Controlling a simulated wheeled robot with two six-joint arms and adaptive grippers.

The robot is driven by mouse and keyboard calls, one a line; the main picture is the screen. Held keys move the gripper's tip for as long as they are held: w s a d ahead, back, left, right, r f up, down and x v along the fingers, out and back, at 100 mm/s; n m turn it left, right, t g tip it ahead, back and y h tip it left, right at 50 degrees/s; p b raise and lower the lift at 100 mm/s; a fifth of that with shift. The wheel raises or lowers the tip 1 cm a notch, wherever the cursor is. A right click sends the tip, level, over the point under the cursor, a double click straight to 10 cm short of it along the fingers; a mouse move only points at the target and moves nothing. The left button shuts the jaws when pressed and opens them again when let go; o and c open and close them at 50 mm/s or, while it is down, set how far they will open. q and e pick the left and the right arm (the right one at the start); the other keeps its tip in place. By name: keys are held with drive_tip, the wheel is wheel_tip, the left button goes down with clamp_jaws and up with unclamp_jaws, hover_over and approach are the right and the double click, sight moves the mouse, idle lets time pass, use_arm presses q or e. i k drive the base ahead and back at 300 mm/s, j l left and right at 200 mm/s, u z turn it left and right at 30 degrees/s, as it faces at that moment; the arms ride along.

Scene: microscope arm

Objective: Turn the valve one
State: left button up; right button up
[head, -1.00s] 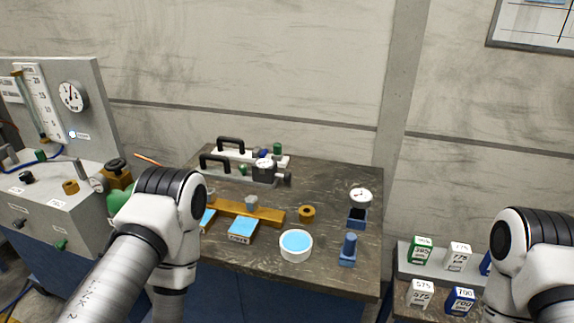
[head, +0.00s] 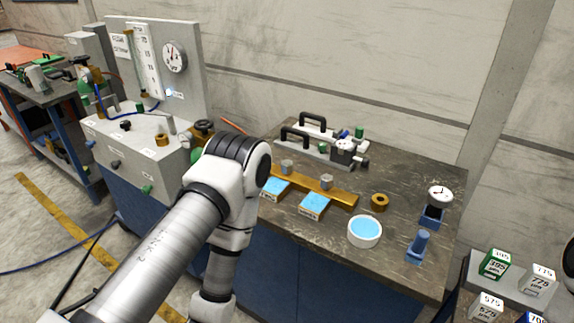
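The grey bench unit (head: 135,150) stands at the left with an upright panel (head: 188,85), a round gauge (head: 174,57) and a scale tube. Small valve-like knobs sit on it: a black one (head: 125,124), a brass one (head: 161,140), a green one (head: 147,189) and a dark one (head: 116,164) on its front. A larger brass fitting with a dark top (head: 202,132) is partly hidden behind my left arm. I cannot tell which is valve one. My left arm crosses the middle; its gripper is out of view. My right gripper is also out of view.
The dark worktop (head: 420,175) to the right holds a handled fixture (head: 318,145), a brass bar (head: 335,195), blue pads (head: 313,206), a white bowl of blue liquid (head: 364,232) and a blue post (head: 418,246). Labelled boxes (head: 494,264) stand at lower right.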

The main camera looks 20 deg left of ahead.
sight(84, 59)
drive_tip(key=u, duration=0.85)
